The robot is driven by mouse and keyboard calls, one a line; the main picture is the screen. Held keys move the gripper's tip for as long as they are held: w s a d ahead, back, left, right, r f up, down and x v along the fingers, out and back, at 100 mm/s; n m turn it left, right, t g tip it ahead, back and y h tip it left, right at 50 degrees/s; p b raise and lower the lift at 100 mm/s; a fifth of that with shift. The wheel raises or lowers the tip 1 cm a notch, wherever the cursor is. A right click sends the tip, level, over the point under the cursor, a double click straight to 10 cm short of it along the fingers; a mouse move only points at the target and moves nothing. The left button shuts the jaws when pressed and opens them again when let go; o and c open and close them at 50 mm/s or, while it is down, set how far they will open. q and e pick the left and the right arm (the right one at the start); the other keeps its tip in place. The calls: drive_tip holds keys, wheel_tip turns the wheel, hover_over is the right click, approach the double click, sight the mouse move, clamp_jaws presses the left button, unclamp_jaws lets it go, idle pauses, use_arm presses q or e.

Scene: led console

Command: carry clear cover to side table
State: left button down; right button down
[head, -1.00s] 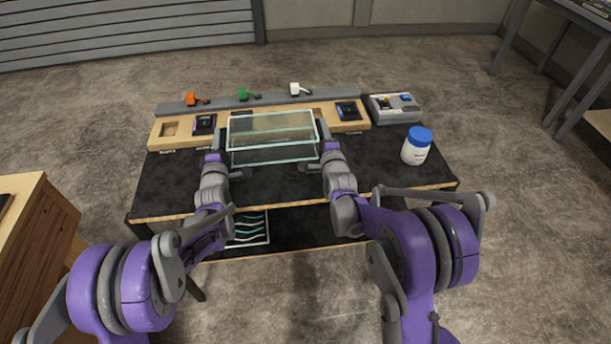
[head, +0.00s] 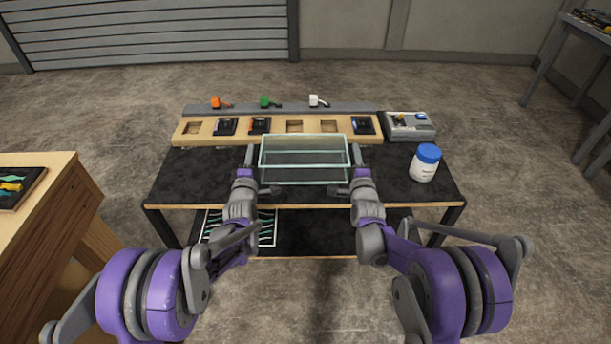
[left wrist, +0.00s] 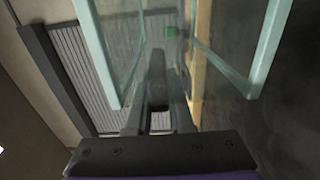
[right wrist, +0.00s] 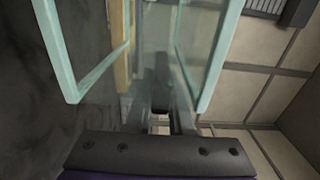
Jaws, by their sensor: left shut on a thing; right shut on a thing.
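The clear cover (head: 304,160), a transparent box with pale green edges, is held level between my two grippers in the head view, in front of the wooden strip and over the black bench top. My left gripper (head: 257,171) is shut on its left end, and my right gripper (head: 350,171) is shut on its right end. The cover's edges also show close up in the left wrist view (left wrist: 270,50) and the right wrist view (right wrist: 215,60). The exact height of the cover above the bench cannot be told.
The black bench (head: 210,180) carries a wooden strip (head: 195,130) with dark modules and empty recesses, a grey device (head: 409,127) and a blue-lidded white jar (head: 425,163). A wood-topped table (head: 50,205) stands at left, a grey table (head: 585,30) at far right. Open floor lies between.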

use_arm(q)
drive_tip(key=shift+d+f, duration=0.1)
drive_tip(key=shift+f, duration=0.05)
use_arm(e)
drive_tip(key=shift+f, duration=0.15)
